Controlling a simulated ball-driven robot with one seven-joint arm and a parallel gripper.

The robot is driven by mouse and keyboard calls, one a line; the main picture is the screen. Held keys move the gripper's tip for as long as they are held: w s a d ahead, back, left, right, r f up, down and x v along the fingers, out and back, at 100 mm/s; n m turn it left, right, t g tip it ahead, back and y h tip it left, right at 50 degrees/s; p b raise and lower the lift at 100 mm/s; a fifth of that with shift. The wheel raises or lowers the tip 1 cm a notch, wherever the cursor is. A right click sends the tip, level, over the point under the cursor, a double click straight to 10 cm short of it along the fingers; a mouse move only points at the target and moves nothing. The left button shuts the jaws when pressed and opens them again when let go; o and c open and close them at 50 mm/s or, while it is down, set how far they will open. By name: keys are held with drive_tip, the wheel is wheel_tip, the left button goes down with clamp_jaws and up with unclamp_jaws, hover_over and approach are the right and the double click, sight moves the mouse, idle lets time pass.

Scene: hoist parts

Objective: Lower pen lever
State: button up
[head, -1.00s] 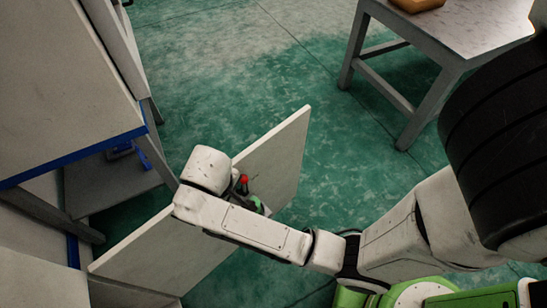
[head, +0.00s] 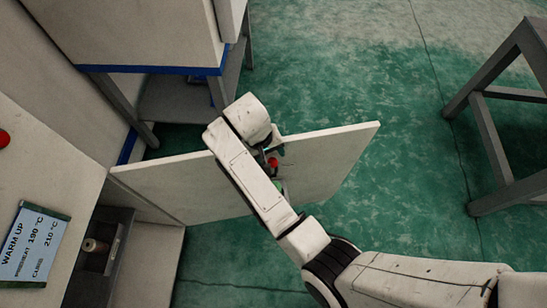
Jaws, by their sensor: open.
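A small red part (head: 272,163), perhaps the knob of a lever, shows at the near face of an upright white panel (head: 335,155). I cannot tell whether it is the pen lever. My gripper (head: 274,150) is at the same spot, beside the panel, mostly hidden behind the white end of my arm. Its jaws are open; little of the fingers shows. Whether it touches the red part or the panel cannot be seen.
A white cabinet at left carries a display (head: 33,243) reading "WARM UP" and a red button (head: 3,139). Below is a dark recess with a small knob (head: 95,245). A blue-edged bench (head: 140,35) stands behind. A grey-legged table (head: 490,130) is right. Green floor between is clear.

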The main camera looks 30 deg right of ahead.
sight(271, 160)
drive_tip(key=shift+x, duration=2.2)
drive_tip(key=shift+a, duration=0.1)
clamp_jaws()
